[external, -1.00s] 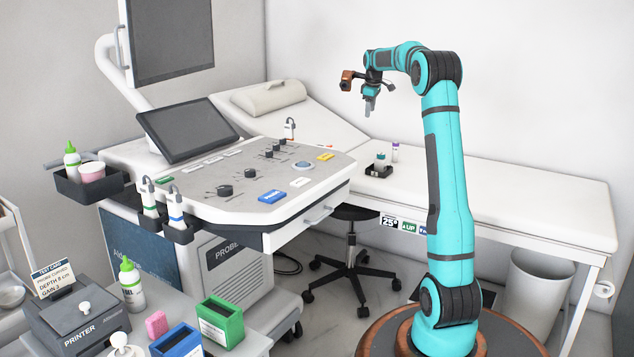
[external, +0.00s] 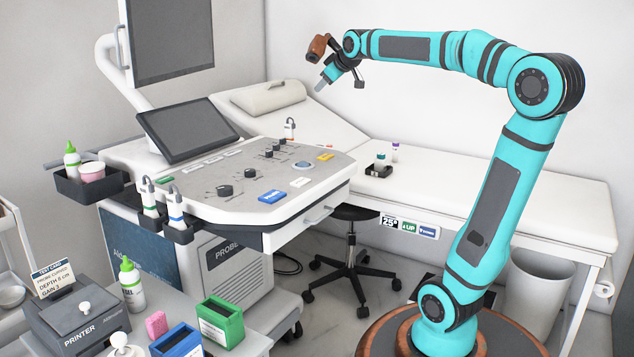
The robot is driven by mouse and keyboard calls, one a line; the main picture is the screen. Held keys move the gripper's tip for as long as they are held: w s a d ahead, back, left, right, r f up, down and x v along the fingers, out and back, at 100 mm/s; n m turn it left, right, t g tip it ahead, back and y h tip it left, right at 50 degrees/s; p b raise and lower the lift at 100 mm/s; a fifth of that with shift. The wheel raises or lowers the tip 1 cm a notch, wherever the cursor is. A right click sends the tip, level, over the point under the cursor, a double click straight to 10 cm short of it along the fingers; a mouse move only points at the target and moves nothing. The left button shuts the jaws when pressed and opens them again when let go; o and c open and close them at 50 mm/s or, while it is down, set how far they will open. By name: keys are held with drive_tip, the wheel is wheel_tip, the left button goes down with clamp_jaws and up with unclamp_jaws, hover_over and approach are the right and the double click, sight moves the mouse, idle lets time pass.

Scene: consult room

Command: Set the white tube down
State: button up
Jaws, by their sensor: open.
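A small black tray (external: 373,172) sits on the white exam couch, just right of the console. A small pale tube with a teal-green top (external: 381,161) stands upright in or right at the tray. Another small white tube with a purple top (external: 395,153) stands upright on the couch, behind and right of the tray. The picture does not settle which one is the task's white tube. My gripper (external: 324,87) is open, raised in the air above the couch's backrest, up and left of the tray and clear of both tubes. No held object shows between its fingers.
The ultrasound console (external: 245,185) with its tilted screen (external: 185,130) stands left of the tray. A pillow (external: 268,97) lies on the raised backrest. The couch (external: 500,190) is clear right of the tubes. A black stool (external: 352,260) stands below.

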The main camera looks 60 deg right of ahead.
drive_tip(key=s+a+m+t+y, duration=0.1)
drive_tip(key=s+a+t+y, duration=0.3)
drive_tip(key=s+a, duration=1.7)
drive_tip(key=a+t, duration=0.1)
drive_tip(key=t, duration=0.2)
drive_tip(key=shift+s+f+t, duration=0.15)
drive_tip(key=shift+f+t, duration=0.15)
drive_tip(key=shift+f, duration=0.1)
